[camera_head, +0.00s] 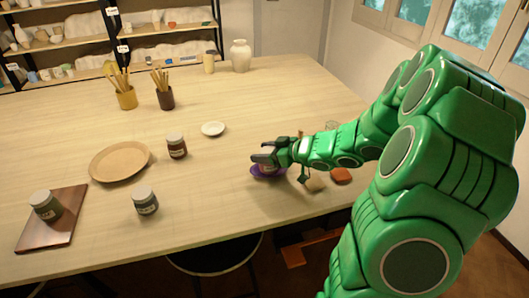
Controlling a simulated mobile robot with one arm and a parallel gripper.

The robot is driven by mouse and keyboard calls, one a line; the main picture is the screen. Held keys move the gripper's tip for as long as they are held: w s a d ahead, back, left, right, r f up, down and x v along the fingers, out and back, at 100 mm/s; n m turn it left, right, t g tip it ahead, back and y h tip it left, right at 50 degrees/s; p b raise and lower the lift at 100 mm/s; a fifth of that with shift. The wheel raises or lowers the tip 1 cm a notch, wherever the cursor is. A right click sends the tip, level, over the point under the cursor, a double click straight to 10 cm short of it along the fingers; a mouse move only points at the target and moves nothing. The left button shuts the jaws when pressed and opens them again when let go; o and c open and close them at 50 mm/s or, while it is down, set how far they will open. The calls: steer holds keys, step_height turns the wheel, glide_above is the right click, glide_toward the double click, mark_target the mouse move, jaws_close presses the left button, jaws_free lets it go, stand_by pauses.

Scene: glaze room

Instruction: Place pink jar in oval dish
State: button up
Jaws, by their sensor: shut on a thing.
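My gripper (264,161) reaches in from the right, low over a purple dish (255,174) near the table's front right part. It is shut on a small pinkish jar (268,169), mostly hidden by the fingers. I cannot tell whether the jar rests on the purple dish or is just above it. A wide tan dish (119,162), oval in outline, lies empty on the left half of the table, well apart from my gripper.
A grey-lidded jar (145,201) is in front, another jar (45,206) on a brown board (66,228). A small white dish (213,129) and brush pots (126,98) stand farther back.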

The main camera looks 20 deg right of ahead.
steer(key=shift+f, duration=0.3)
steer(key=o, duration=1.2)
steer(key=shift+s+d+r, duration=0.1)
steer(key=shift+r, duration=0.3)
steer(key=shift+v, duration=5.85)
steer(key=shift+f, duration=0.15)
